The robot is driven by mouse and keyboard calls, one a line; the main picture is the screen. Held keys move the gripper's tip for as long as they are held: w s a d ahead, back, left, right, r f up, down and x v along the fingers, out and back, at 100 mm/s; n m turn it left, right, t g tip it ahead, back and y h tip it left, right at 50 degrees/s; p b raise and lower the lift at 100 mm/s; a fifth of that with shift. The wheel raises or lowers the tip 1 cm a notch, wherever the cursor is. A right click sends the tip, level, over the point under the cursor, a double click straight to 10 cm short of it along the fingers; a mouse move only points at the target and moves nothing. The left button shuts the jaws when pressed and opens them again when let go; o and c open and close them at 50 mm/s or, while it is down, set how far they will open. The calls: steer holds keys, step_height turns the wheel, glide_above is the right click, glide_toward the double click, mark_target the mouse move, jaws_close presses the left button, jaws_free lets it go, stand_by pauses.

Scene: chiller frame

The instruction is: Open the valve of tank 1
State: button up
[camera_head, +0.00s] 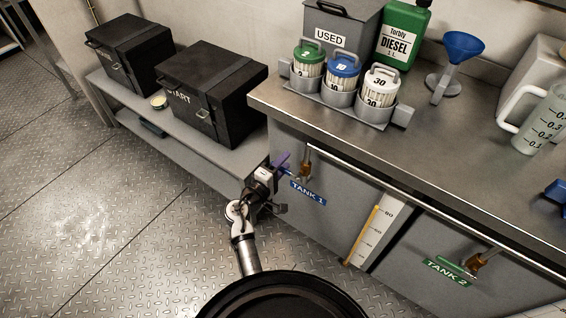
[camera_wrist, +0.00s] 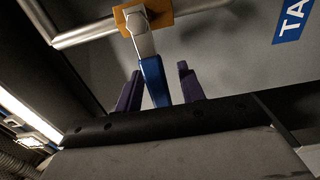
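The tank 1 valve (camera_head: 305,158) is a small brass fitting on the cabinet front, above the blue TANK 1 label (camera_head: 308,193). In the wrist view its brass body (camera_wrist: 185,14) carries a metal lever with a blue handle (camera_wrist: 155,82). My gripper (camera_head: 283,163) is at the valve, left of the label. In the wrist view the purple fingers of my gripper (camera_wrist: 160,88) are apart, one on each side of the blue handle, with a visible gap on both sides. The handle's lower end is hidden behind the gripper body.
The tank 2 valve (camera_head: 478,262) with a green handle is farther right. A level gauge (camera_head: 368,232) stands between the tanks. The countertop edge overhangs above, and a low shelf with black boxes (camera_head: 210,95) is at left. The floor in front is clear.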

steer(key=shift+w, duration=0.1)
jaws_close()
